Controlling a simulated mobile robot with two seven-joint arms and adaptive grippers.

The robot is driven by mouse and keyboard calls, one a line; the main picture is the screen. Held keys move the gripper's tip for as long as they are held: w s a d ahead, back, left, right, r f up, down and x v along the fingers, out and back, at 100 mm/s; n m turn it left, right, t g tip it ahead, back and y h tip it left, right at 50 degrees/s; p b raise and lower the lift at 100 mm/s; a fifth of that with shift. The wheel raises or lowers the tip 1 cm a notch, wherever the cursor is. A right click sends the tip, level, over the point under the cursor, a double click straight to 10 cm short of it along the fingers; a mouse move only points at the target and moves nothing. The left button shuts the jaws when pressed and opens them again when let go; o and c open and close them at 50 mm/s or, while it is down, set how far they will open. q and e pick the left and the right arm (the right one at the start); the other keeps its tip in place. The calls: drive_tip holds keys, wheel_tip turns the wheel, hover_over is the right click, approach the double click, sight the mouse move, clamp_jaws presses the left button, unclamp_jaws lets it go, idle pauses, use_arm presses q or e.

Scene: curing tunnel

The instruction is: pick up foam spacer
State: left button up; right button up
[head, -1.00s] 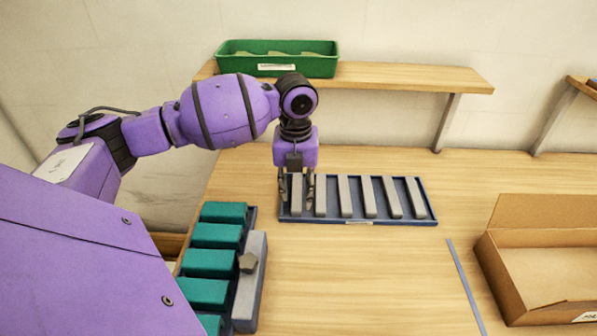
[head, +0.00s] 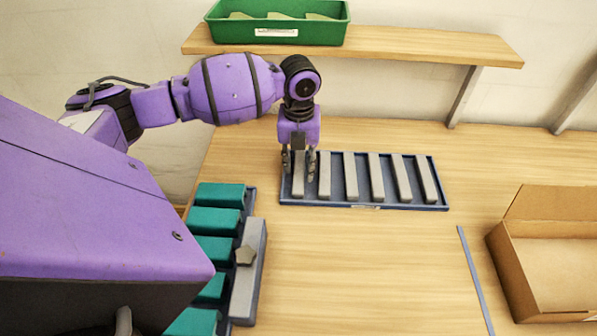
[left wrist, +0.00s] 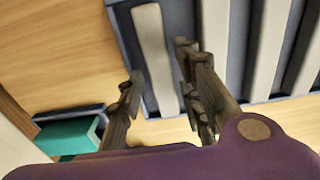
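Several grey foam spacers lie side by side in a blue tray (head: 378,206) on the table. My left gripper (head: 299,167) points down at the tray's left end, its fingers apart on either side of the leftmost foam spacer (head: 299,187). In the left wrist view this spacer (left wrist: 153,50) runs between the spread fingers of the gripper (left wrist: 160,72), with gaps visible in that picture. I cannot tell the exact finger height above the tray. My right gripper is out of view.
An open cardboard box (head: 550,256) stands right, past a thin blue strip (head: 474,278). A green bin (head: 277,32) sits on the shelf (head: 420,45).

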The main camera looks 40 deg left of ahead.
use_arm(q)
drive_tip(key=shift+f, duration=0.9)
drive_tip(key=c, duration=0.6)
drive_tip(key=shift+r, duration=0.1)
